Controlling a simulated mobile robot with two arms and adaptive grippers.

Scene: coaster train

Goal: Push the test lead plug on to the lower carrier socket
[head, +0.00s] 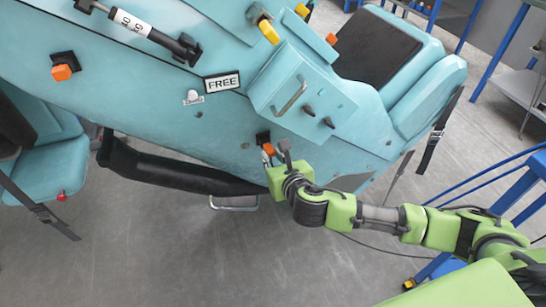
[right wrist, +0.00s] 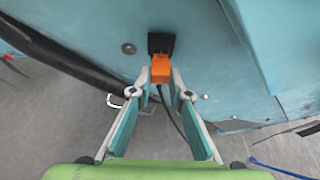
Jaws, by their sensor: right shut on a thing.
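The orange test lead plug (right wrist: 160,70) is between the fingertips of my right gripper (right wrist: 161,82), which is shut on it. A dark cable runs down from the plug in the right wrist view. The black lower carrier socket (right wrist: 161,43) is on the teal car side, right at the far end of the plug. The plug meets or overlaps the socket; I cannot tell how deep it sits. In the head view the plug (head: 268,149) and socket (head: 262,137) show beside my right gripper (head: 276,157), low on the car side. My left gripper is not in view.
Another orange plug or connector (head: 62,72) sits in a black socket at the upper left. A black padded bar (head: 180,172) runs under the car's lower edge. A FREE label (head: 222,82) and a handle box (head: 300,95) are above. Blue stands (head: 500,45) are at the right.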

